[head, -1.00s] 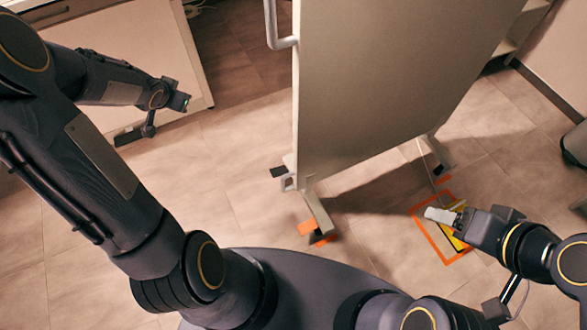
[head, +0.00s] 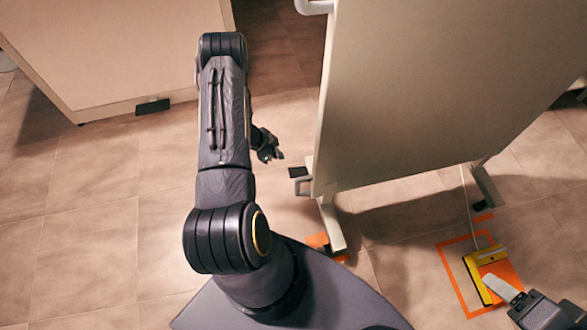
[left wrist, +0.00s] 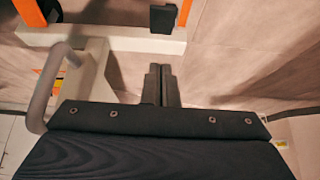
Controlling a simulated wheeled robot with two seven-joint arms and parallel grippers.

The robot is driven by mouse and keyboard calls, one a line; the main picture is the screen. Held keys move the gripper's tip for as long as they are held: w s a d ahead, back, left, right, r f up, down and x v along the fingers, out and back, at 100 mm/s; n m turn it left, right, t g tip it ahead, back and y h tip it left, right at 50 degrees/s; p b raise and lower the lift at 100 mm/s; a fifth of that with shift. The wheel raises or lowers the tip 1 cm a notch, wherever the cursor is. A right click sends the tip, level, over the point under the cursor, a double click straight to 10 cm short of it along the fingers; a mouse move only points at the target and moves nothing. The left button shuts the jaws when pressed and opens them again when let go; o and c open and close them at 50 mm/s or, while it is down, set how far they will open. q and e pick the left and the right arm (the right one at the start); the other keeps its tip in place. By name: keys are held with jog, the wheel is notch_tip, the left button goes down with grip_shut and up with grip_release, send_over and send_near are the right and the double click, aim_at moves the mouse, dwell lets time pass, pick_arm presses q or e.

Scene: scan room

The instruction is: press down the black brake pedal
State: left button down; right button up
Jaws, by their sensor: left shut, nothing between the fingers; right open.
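The black brake pedal (head: 298,172) sticks out low at the left end of the pale upright panel's foot frame (head: 330,222). A black pad that looks like this pedal shows at the top of the left wrist view (left wrist: 163,19), against a white bar. My left gripper (head: 270,153) is shut and empty, just left of and apart from the pedal in the head view. In the left wrist view its closed fingers (left wrist: 160,68) point toward the black pad, with a gap between. My right gripper (head: 497,287) is open at the lower right, by a yellow floor pedal (head: 484,272).
The large upright panel (head: 430,90) stands right of my left arm. A grey loop handle (left wrist: 60,85) is close at left in the left wrist view. A cabinet (head: 110,50) with a black pad (head: 152,106) at its base stands upper left. Floor at left is clear.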

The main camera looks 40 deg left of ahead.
pick_arm(q)
jog(key=b, duration=0.4)
send_over(290, 173)
jog(key=f, duration=0.6)
jog(key=w+f, duration=0.1)
jog(key=f, duration=0.2)
jog(key=shift+d, duration=0.3)
jog(key=shift+s+a+f+b, duration=0.2)
jog(key=shift+f+b, duration=0.15)
jog(key=shift+f, duration=0.25)
jog(key=shift+s+a+f+b, duration=0.15)
jog(key=shift+f+b, duration=0.15)
jog(key=shift+f, duration=0.25)
jog(key=shift+s+f, duration=0.15)
jog(key=shift+f, duration=0.4)
jog(key=shift+b, duration=0.3)
jog(key=shift+s+a+f+b, duration=0.2)
jog(key=shift+f+b, duration=0.3)
jog(key=shift+b, duration=0.05)
jog(key=shift+s+a+f+b, duration=0.15)
jog(key=shift+s+f+b, duration=0.05)
jog(key=shift+f+b, duration=0.3)
jog(key=shift+r, duration=0.25)
